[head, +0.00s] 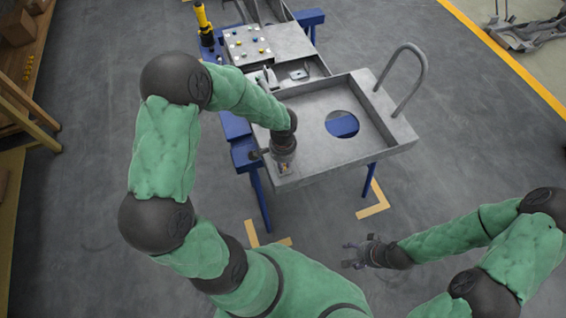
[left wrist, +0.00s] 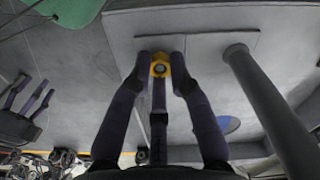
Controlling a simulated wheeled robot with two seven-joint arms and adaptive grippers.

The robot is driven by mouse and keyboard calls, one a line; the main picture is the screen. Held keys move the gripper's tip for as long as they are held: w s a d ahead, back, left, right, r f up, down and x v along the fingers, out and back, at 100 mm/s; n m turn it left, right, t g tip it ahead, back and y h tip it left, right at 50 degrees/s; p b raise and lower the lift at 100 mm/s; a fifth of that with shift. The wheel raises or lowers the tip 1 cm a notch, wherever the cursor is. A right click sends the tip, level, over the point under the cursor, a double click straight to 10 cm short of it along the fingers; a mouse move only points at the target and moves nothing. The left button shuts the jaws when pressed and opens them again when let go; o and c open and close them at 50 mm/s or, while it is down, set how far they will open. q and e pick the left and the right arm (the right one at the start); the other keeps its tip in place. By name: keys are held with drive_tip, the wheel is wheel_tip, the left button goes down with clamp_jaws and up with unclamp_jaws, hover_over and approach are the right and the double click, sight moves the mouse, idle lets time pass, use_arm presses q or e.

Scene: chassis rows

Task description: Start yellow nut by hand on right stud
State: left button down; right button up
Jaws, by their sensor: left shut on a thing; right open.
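The yellow nut (left wrist: 160,63) sits between the fingertips of my left gripper (left wrist: 160,58) in the left wrist view. The gripper is shut on it. A grey round spot shows in the nut's hole; I cannot tell whether it is a stud end or the surface behind. In the head view my left gripper (head: 283,160) is at the front left corner of the grey chassis tray (head: 330,165). No stud can be made out clearly; the arm covers that area. My right gripper (head: 357,254) is open and empty, in front of the chassis, away from it.
A grey loop handle (head: 421,75) rises from the chassis's right end. A grey bar (left wrist: 268,105) stands close right of my left gripper. Behind are a panel (head: 248,46) of small coloured parts and a yellow-black tool (head: 203,20). Floor in front is clear.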

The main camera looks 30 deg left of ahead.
use_arm(q)
drive_tip(key=shift+s+m+p, duration=0.1)
drive_tip(key=shift+m+p, duration=0.5)
drive_tip(key=shift+m, duration=0.3)
drive_tip(key=shift+m+p, duration=0.85)
drive_tip(key=shift+m, duration=0.85)
drive_tip(key=c, duration=1.1)
unclamp_jaws()
drive_tip(key=shift+o, duration=0.2)
drive_tip(key=shift+r, duration=0.35)
wheel_tip(320, 180, up, 11)
